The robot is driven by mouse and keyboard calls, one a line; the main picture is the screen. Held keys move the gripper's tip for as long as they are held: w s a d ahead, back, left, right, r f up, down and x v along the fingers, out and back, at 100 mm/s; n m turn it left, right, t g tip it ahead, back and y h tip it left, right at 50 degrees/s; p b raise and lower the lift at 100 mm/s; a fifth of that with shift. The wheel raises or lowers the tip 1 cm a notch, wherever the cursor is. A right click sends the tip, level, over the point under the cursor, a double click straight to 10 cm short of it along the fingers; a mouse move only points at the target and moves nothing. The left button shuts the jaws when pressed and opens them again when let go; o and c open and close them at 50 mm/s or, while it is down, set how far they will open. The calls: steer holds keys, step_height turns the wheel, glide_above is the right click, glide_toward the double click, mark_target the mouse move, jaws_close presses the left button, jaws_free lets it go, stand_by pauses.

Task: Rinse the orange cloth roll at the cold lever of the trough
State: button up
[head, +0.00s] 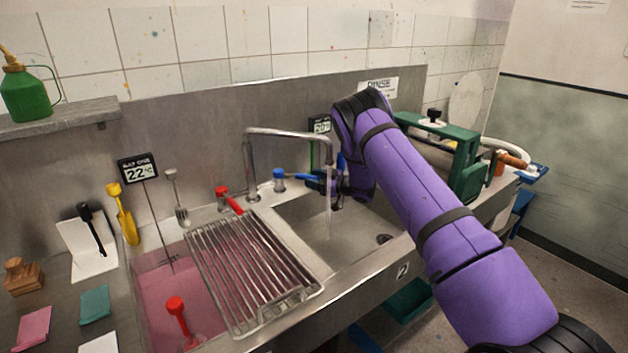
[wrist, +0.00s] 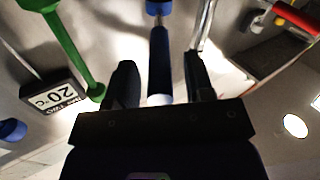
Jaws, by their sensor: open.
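The cold lever (head: 300,177) is blue and reaches right from its blue-capped post behind the trough basin (head: 305,228). My gripper (head: 328,182) is at the lever's free end, partly hidden by my purple arm. In the wrist view the blue lever (wrist: 160,75) lies between the two open fingers of my gripper (wrist: 162,85); contact cannot be told. Water (head: 328,215) runs from the bent spout (head: 300,133) into the basin. An orange-brown roll-like thing (head: 511,159) lies at the far right, beyond the green press; I cannot tell whether it is the cloth roll.
A red lever (head: 229,201) stands left of the spout. A wire rack (head: 255,268) lies over the pink-filled basin (head: 160,290). The green press (head: 470,155) stands right of my arm. A 20 °C display (wrist: 50,97) and a green rod (wrist: 72,45) are close to my gripper.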

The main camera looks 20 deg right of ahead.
steer(key=v, duration=1)
steer(key=shift+s+d, duration=0.25)
